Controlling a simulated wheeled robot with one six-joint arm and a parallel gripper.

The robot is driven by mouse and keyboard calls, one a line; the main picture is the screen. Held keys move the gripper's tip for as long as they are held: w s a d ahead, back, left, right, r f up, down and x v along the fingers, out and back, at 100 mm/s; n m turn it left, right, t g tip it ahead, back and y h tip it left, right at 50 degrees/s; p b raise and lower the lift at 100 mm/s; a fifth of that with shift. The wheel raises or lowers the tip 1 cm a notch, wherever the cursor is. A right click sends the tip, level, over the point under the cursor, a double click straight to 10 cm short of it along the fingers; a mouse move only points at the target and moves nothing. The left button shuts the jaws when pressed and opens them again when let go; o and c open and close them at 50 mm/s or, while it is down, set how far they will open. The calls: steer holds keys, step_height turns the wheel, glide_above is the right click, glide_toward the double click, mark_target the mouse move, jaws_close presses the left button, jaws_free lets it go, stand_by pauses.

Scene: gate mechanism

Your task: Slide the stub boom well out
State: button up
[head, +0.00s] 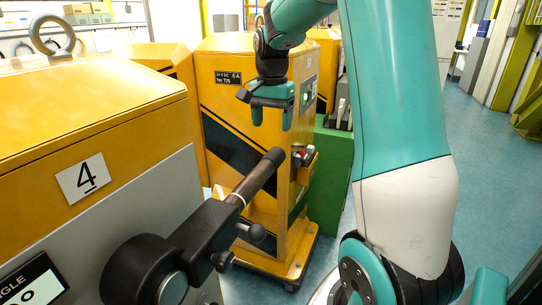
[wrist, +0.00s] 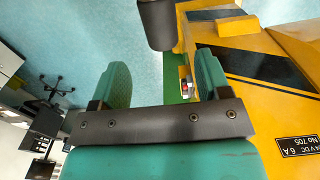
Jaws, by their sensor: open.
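The stub boom (head: 262,172) is a dark brown bar rising at a slant from a black arm and round hub (head: 145,272) on the front of the yellow cabinet marked 4. A pale ring shows near its lower end. My gripper (head: 272,120) is open and empty, pointing down above the boom's upper end and apart from it. In the wrist view, the two green fingers of my gripper (wrist: 163,75) are spread. A dark cylinder, which looks like the boom's end (wrist: 157,24), shows beyond them at the top edge, not between them.
A black knob (head: 257,232) sticks out beside the black arm. Close behind the boom stands a yellow cabinet (head: 230,110) with black stripes, a small red-and-white fitting (head: 303,157) and a green block (head: 332,180) at its right. Blue floor (head: 485,150) is open at the right.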

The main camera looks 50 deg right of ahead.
mark_target(273, 153)
step_height(273, 153, down, 11)
steer(key=shift+s+f+p, duration=0.1)
steer(key=shift+p, duration=0.95)
